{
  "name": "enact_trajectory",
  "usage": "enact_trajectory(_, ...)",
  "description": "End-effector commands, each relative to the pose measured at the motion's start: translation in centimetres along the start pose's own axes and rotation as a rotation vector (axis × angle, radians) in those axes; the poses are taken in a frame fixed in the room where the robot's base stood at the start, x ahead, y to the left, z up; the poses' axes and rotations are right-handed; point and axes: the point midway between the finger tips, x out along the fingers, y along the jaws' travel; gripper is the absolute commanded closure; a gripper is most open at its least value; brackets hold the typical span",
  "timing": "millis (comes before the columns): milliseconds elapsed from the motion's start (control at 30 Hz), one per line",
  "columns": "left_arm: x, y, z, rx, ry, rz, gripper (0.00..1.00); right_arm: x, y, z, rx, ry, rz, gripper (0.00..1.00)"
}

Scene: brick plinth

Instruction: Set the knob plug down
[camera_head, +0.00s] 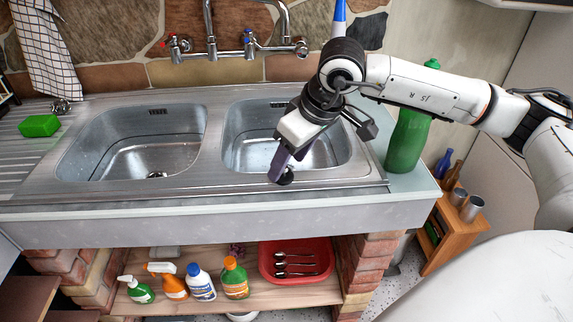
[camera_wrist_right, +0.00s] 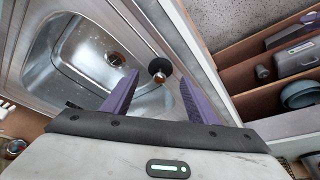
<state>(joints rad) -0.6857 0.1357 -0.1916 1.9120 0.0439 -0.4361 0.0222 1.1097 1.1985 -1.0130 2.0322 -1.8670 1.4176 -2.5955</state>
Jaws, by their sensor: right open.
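The knob plug (camera_head: 287,177) is a small black disc at the front rim of the right sink basin (camera_head: 238,150). In the wrist view the plug (camera_wrist_right: 160,68) shows a metallic knob and lies on the steel rim beside the basin. My right gripper (camera_head: 279,165) reaches down over this rim, with its purple fingers at the plug. In the wrist view the right gripper (camera_wrist_right: 159,78) is open, with the plug showing in the gap between its fingertips. I cannot tell whether either finger touches it. My left gripper is not in view.
The left basin (camera_head: 75,155) is empty, with a green sponge (camera_head: 39,126) on the drainboard. A green bottle (camera_head: 405,140) stands right of the sink, close to my right arm. Taps (camera_head: 250,45) rise behind. Several bottles and a red tray (camera_head: 268,268) are on the shelf below.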

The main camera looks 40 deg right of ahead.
Motion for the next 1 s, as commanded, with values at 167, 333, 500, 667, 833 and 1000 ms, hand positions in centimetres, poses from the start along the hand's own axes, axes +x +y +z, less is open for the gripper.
enact_trajectory(167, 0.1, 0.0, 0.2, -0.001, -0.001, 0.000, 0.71, -4.2, 0.1, -0.1, -0.001, 0.006, 0.002, 0.47)
enact_trajectory(333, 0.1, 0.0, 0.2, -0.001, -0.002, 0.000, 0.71, -7.4, 0.0, -0.1, -0.002, 0.004, 0.002, 0.47)
enact_trajectory(500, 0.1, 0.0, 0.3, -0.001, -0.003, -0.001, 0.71, -9.2, 0.0, 0.0, -0.001, 0.002, 0.000, 0.47)
enact_trajectory(667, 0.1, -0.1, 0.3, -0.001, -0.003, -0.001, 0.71, -9.6, 0.0, 0.0, -0.001, 0.000, 0.001, 0.47)
enact_trajectory(833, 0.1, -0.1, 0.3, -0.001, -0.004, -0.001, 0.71, -9.6, 0.0, 0.0, -0.001, 0.000, 0.001, 0.47)
enact_trajectory(1000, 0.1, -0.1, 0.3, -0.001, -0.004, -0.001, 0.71, -9.6, 0.0, 0.0, -0.001, 0.000, 0.000, 0.47)
